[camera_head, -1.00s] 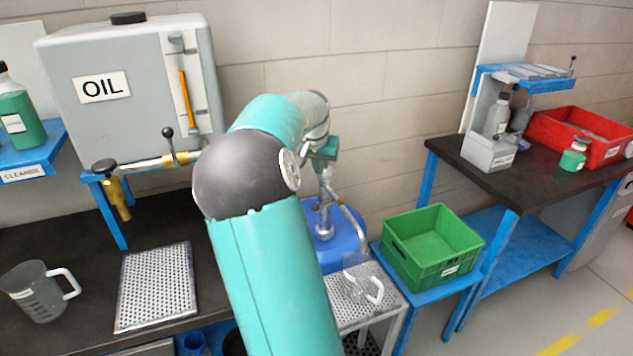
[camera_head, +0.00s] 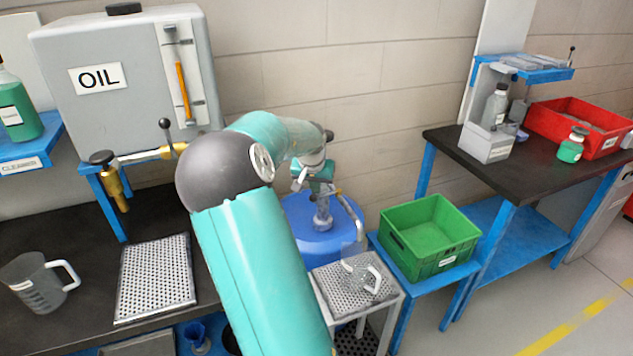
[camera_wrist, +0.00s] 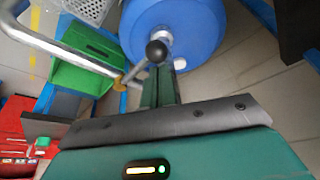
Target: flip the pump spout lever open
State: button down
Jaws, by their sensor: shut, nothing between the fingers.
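The pump (camera_head: 322,215) stands upright on a blue drum (camera_head: 305,238) beyond my arm. Its silver spout pipe (camera_wrist: 75,52) crosses the upper left of the wrist view, with a brass collar (camera_wrist: 119,84) near its end. A short lever (camera_wrist: 137,72) with a black ball knob (camera_wrist: 157,50) shows beside the collar. My gripper (camera_wrist: 164,78) is shut and empty, its fingertips close to the knob; I cannot tell whether they touch. In the head view my gripper (camera_head: 320,188) is just above the pump, partly hiding its top. The drum also shows in the wrist view (camera_wrist: 200,30).
A clear jug (camera_head: 358,265) with a white handle stands on the perforated stand (camera_head: 340,295) before the drum. A green crate (camera_head: 405,245) sits right of it. The oil tank (camera_head: 130,90) and bench (camera_head: 85,220) are left. The wall is close behind the drum.

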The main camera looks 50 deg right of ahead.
jog(key=shift+w+f, duration=0.1)
dwell(0.3)
jog(key=shift+s+a+n, duration=0.1)
jog(key=shift+s+n, duration=0.1)
jog(key=shift+n, duration=0.1)
jog(key=shift+s+a+n, duration=0.2)
jog(key=shift+s+n, duration=0.1)
jog(key=shift+n, duration=0.2)
jog(key=shift+s+a+n+t+y, duration=0.2)
jog(key=shift+s+n+t, duration=0.15)
jog(key=shift+n, duration=0.25)
jog(key=shift+s+a+n+t+y, duration=0.1)
jog(key=shift+s+n+t+y, duration=0.15)
jog(key=shift+s+n, duration=0.25)
jog(key=s+d+n+y, duration=0.1)
jog(key=s+n+y, duration=0.3)
jog(key=n, duration=0.9)
jog(key=s, duration=0.3)
jog(key=shift+s+d+t, duration=0.2)
jog(key=shift+d+t, duration=0.2)
jog(key=shift+s+d, duration=0.1)
